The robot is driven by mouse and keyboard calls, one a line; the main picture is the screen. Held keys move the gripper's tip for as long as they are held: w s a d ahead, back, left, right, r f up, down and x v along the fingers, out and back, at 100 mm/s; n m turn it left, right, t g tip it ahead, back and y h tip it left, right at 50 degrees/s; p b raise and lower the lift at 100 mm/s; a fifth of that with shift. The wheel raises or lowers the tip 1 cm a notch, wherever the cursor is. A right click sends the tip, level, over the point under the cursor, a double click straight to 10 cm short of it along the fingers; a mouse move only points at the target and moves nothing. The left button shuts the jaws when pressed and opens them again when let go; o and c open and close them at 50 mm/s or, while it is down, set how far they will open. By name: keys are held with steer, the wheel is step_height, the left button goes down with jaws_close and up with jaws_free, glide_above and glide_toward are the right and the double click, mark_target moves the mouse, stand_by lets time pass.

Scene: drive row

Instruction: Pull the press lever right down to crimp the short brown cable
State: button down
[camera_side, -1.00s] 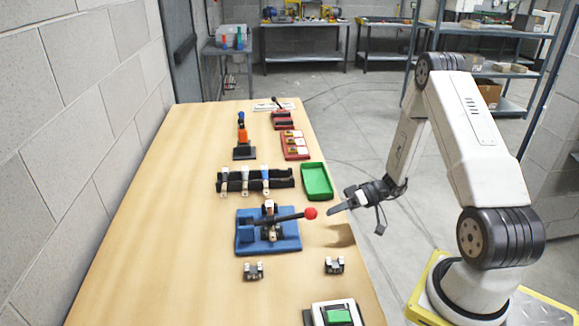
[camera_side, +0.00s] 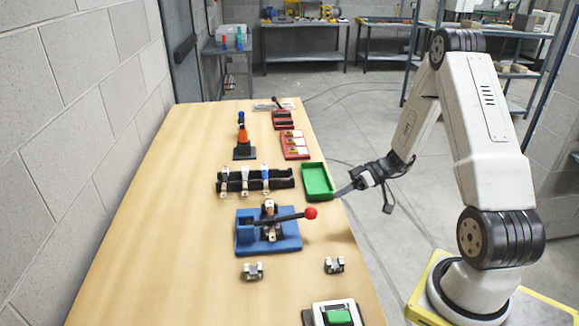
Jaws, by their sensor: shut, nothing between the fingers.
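The blue press (camera_side: 245,241) stands on the bench. Its black lever (camera_side: 287,217) reaches out to the right, nearly level in the picture, and ends in a red ball (camera_side: 311,213). My gripper (camera_side: 342,192) is shut and empty, up and to the right of the red ball and apart from it, by the bench's right edge. A small pale and brown piece (camera_side: 269,233) shows at the middle of the press. I cannot tell whether it is the short brown cable.
A green tray (camera_side: 317,195) lies just left of my gripper. A black rack (camera_side: 282,184) with several upright pieces stands behind the press. Two small metal blocks, left (camera_side: 253,271) and right (camera_side: 334,265), sit in front. The bench's left side (camera_side: 160,220) is clear.

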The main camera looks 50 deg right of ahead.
step_height(320, 180, up, 10)
steer(key=s+d+n+g+h, duration=0.1)
steer(key=n+h, duration=0.1)
steer(key=n, duration=0.2)
steer(key=shift+d+f+n, duration=0.15)
steer(key=shift+n, duration=0.25)
steer(key=shift+w+a+f, duration=0.75)
steer(key=shift+a+f, duration=0.45)
steer(key=shift+f, duration=0.5)
steer(key=shift+w+a+f, duration=0.8)
steer(key=shift+a+f, duration=0.35)
steer(key=shift+f, duration=0.5)
steer(key=shift+w+a+f, duration=0.75)
steer(key=shift+a+f, duration=0.45)
steer(key=shift+f, duration=0.5)
